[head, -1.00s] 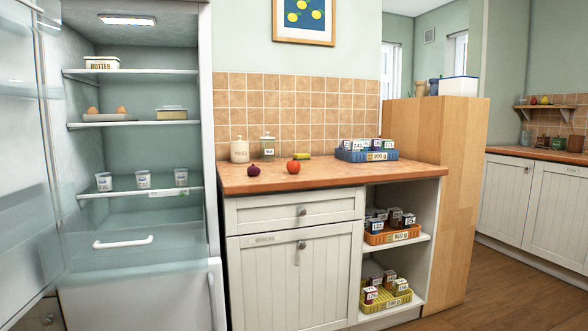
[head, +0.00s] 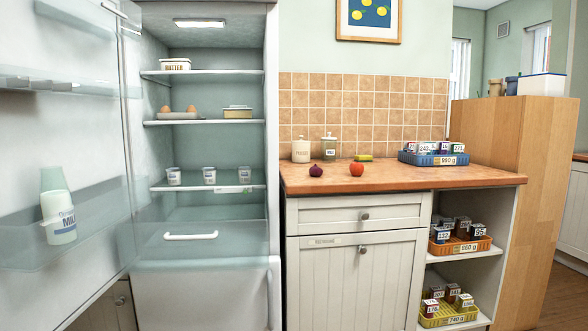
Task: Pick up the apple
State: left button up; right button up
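A red-orange apple (head: 357,169) sits on the wooden countertop (head: 400,178), a little behind its front edge. A dark purple onion (head: 316,171) sits to its left, apart from it. A small yellow item (head: 364,158) lies just behind the apple. Neither of my grippers shows in the head view, so I cannot see their state.
An open fridge (head: 205,240) stands at the left, its door (head: 60,130) swung out with a milk bottle (head: 58,215) in it. A blue basket (head: 434,159) of small boxes sits right on the counter. Two jars (head: 301,150) stand behind the onion. Counter around the apple is clear in front.

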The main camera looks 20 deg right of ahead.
aim_at(356, 168)
jog(key=i+l+u, duration=0.15)
jog(key=l+u, duration=0.25)
jog(key=l, duration=0.15)
jog(key=i+l+u, duration=0.1)
jog(key=l+u, duration=0.25)
jog(key=l, duration=0.25)
jog(key=l+u, duration=0.4)
jog(key=l, duration=0.15)
